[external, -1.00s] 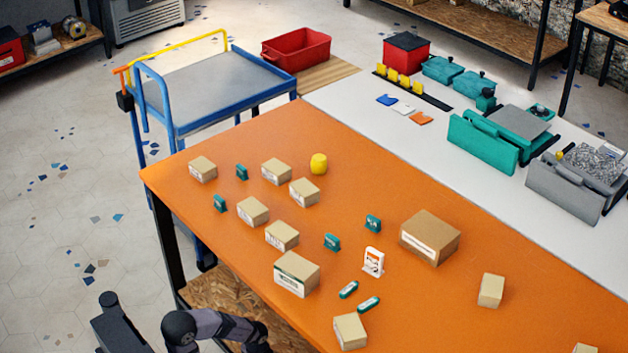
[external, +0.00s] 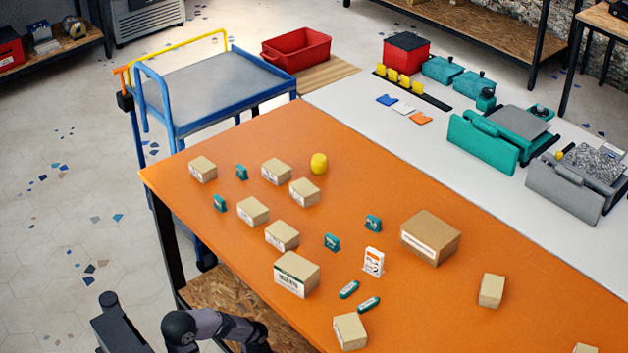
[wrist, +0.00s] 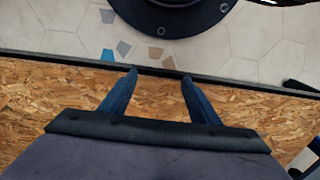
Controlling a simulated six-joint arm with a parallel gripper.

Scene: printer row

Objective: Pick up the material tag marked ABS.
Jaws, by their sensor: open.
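Several small teal tags stand or lie on the orange table (external: 440,300) in the external view. Upright ones are at the left (external: 220,203), behind it (external: 242,172), in the middle (external: 332,242) and right of the middle (external: 373,223). Two more teal pieces (external: 348,290) lie flat near a white upright card (external: 373,262). Their lettering is too small to read, so I cannot tell which is marked ABS. My gripper shows in the wrist view (wrist: 159,78), open and empty, with chipboard and floor behind its fingers. No tag shows there.
Several cardboard boxes, such as one near the front (external: 297,275) and a larger one (external: 430,237), stand among the tags. A yellow object (external: 319,163) stands behind them. A blue cart (external: 205,90) and a red bin (external: 296,48) are beyond the table. The table's right front is mostly clear.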

